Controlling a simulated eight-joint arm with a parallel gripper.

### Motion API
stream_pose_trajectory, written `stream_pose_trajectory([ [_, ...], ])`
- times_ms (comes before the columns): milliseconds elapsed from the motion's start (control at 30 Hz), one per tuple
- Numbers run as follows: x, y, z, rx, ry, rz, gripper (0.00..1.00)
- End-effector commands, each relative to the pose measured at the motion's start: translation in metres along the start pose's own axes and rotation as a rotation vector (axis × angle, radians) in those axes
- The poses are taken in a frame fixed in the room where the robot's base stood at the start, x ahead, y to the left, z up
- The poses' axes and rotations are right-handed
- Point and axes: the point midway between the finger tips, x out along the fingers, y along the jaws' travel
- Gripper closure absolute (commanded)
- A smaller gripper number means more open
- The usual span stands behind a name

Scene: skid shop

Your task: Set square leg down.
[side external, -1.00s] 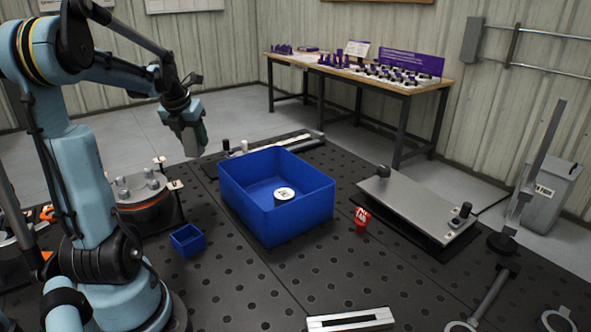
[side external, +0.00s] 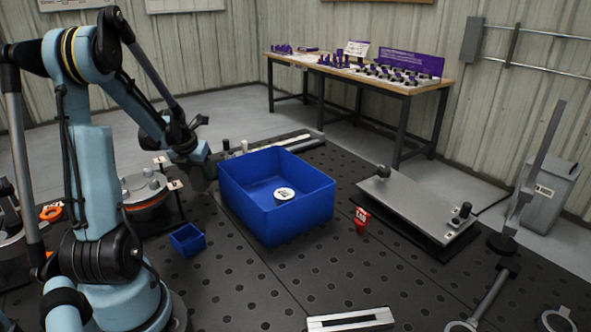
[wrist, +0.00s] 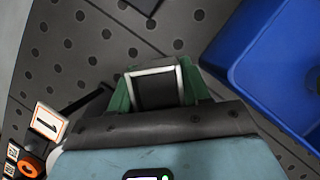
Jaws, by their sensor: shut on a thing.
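My gripper (wrist: 154,88) has green jaws shut on the square leg (wrist: 156,94). In the wrist view the leg shows as a square tube with a pale rim and dark inside, seen nearly end-on between the jaws. In the side view my gripper (side external: 206,168) is low at the left rear of the large blue bin (side external: 260,200), partly behind my own wrist. The leg's lower end is hidden, so I cannot tell whether it touches the table.
The black perforated table (side external: 270,290) has free room in front of the bin. A small blue bin (side external: 187,241) stands left of it. A round fixture (side external: 145,190) is near my arm. A red labelled item (side external: 362,217) and a grey plate (side external: 415,205) are at the right.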

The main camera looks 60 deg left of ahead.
Motion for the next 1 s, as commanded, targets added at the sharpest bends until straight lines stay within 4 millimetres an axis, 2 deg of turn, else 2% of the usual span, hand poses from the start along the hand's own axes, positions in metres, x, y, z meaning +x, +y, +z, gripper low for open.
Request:
stream_pose_trajectory([
  [100,0.015,0.000,-0.005,0.000,0.000,0.000,0.94],
  [200,0.021,0.000,-0.009,0.000,-0.001,0.000,0.94],
  [633,0.026,0.000,-0.011,0.000,0.000,0.000,0.94],
  [667,0.026,0.000,-0.011,0.000,0.000,0.000,0.50],
  [700,0.026,0.000,-0.011,0.000,0.000,0.000,0.44],
  [1000,0.025,0.000,-0.010,0.000,0.000,0.000,0.43],
])
